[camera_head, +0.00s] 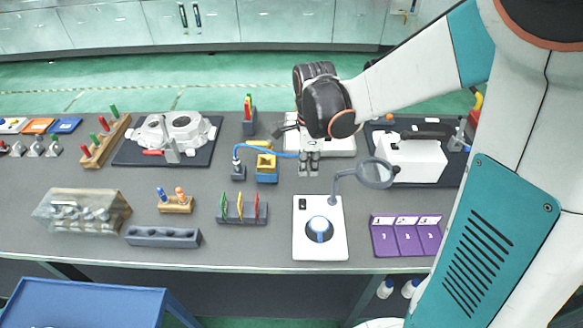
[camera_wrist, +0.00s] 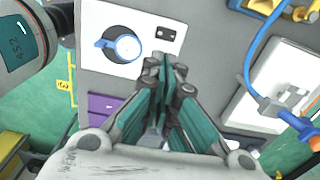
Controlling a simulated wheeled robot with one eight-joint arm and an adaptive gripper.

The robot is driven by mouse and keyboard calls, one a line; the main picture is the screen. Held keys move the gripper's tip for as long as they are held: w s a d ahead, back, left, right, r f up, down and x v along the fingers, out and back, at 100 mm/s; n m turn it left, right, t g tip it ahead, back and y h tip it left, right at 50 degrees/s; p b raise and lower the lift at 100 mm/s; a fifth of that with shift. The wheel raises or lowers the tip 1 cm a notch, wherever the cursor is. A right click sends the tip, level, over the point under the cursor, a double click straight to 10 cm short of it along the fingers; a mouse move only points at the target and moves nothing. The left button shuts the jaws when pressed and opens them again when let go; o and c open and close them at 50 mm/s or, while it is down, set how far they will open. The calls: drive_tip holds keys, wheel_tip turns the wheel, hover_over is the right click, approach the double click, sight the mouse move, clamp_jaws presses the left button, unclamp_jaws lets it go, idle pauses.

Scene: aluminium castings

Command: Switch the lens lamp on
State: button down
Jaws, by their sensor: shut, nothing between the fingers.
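The lens lamp has a white base plate (camera_head: 304,244) at the front of the table and a round grey-rimmed lens (camera_head: 375,173) on a bent arm. A small dark switch (camera_head: 303,203) sits at the plate's back left corner; it also shows in the wrist view (camera_wrist: 166,33). A round blue-and-white piece (camera_head: 320,229) is on the plate. My gripper (camera_head: 309,172) points down just behind the plate, apart from the switch. In the wrist view its fingers (camera_wrist: 164,67) are together and empty. I cannot tell whether the lamp is lit.
A purple three-part tray (camera_head: 405,253) lies right of the lamp. A rack with coloured upright pieces (camera_head: 241,218) stands to its left. A blue cable (camera_head: 270,150) and a yellow-blue block (camera_head: 267,172) are left of my gripper. A white machine (camera_head: 412,160) stands back right.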

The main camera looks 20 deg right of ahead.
sight(306, 206)
drive_tip(key=shift+f, duration=0.2)
drive_tip(key=shift+f, duration=0.1)
wheel_tip(306, 206, down, 14)
drive_tip(key=b, duration=0.4)
drive_tip(key=shift+b, duration=0.4)
drive_tip(key=shift+s+f+t+b, duration=0.1)
drive_tip(key=shift+f+t+b, duration=0.25)
drive_tip(key=shift+b, duration=0.15)
drive_tip(key=shift+r, duration=0.2)
